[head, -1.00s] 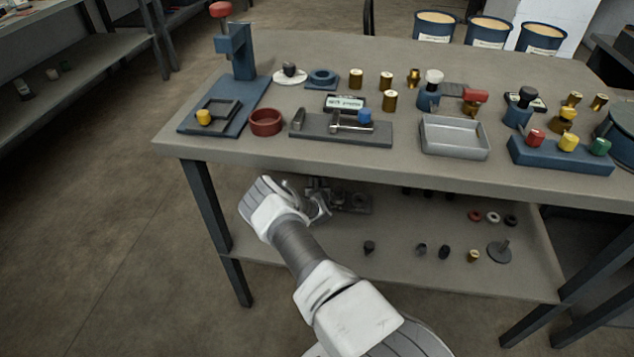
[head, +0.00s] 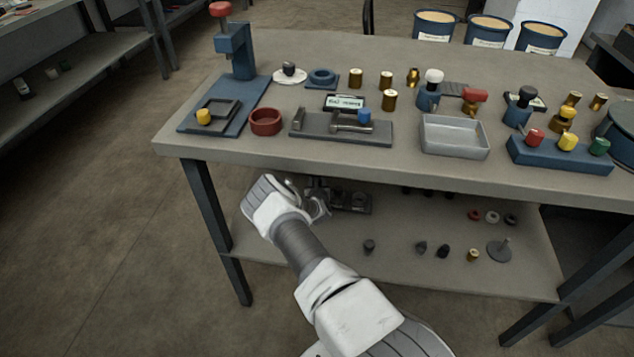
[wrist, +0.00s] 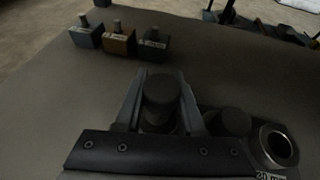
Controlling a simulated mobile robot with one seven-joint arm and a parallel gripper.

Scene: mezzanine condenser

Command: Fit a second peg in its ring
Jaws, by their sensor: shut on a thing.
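In the wrist view my gripper (wrist: 160,104) is shut on a dark cylindrical peg (wrist: 160,88), which stands upright between the fingers. The peg's lower end is hard to make out, and I cannot tell whether it sits inside a ring. To its right a second dark peg (wrist: 235,122) stands upright at a lower height. Further right is an empty metal ring (wrist: 276,145) with a dark bore, above a label that reads about 20 mm. In the head view my gripper (head: 318,203) is under the tabletop, beside a dark ring block (head: 350,200) on the lower shelf.
Three small blocks with upright pins (wrist: 118,38) stand further back in the wrist view. On the lower shelf (head: 400,275), several small dark and brass pieces lie right of my arm. The tabletop (head: 270,148) overhangs the shelf and carries a grey tray (head: 455,150) and a press.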

